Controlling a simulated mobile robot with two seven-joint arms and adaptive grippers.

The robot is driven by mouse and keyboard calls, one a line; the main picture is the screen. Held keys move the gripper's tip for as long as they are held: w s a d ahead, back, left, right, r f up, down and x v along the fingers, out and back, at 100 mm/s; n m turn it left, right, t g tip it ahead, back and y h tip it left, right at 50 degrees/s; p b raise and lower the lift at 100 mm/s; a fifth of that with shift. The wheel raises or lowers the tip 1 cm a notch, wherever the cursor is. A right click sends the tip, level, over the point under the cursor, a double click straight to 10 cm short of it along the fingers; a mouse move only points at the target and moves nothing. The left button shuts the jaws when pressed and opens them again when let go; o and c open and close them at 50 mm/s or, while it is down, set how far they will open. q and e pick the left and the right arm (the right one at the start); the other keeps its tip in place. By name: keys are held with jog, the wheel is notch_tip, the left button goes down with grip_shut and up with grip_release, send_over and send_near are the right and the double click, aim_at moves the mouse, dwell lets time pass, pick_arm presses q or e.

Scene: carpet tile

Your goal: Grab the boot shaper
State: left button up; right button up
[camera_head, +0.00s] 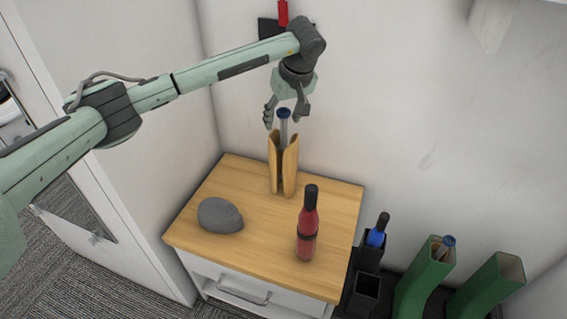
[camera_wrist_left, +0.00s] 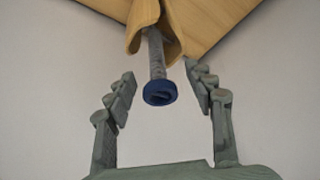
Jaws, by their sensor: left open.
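The boot shaper appears to be the tan, curved upright piece (camera_head: 275,160) near the back of the wooden cabinet top, with a grey rod (camera_head: 283,128) ending in a blue cap rising from its middle. In the left wrist view the tan piece (camera_wrist_left: 205,20), the rod (camera_wrist_left: 156,55) and the blue cap (camera_wrist_left: 160,93) show. My left gripper (camera_head: 286,117) is open, pointing down over the rod's top. In the left wrist view its fingers (camera_wrist_left: 160,78) stand on either side of the rod, with gaps. My right gripper is out of view.
A grey stone (camera_head: 220,215) and a red bottle (camera_head: 307,232) stand on the cabinet top (camera_head: 245,180). Dark holders with a blue bottle (camera_head: 376,237) and green tubes (camera_head: 418,285) stand to the right. A red-handled item (camera_head: 283,13) hangs on the wall behind.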

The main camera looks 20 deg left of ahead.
pick_arm(q)
jog(key=shift+c, duration=0.4)
grip_shut()
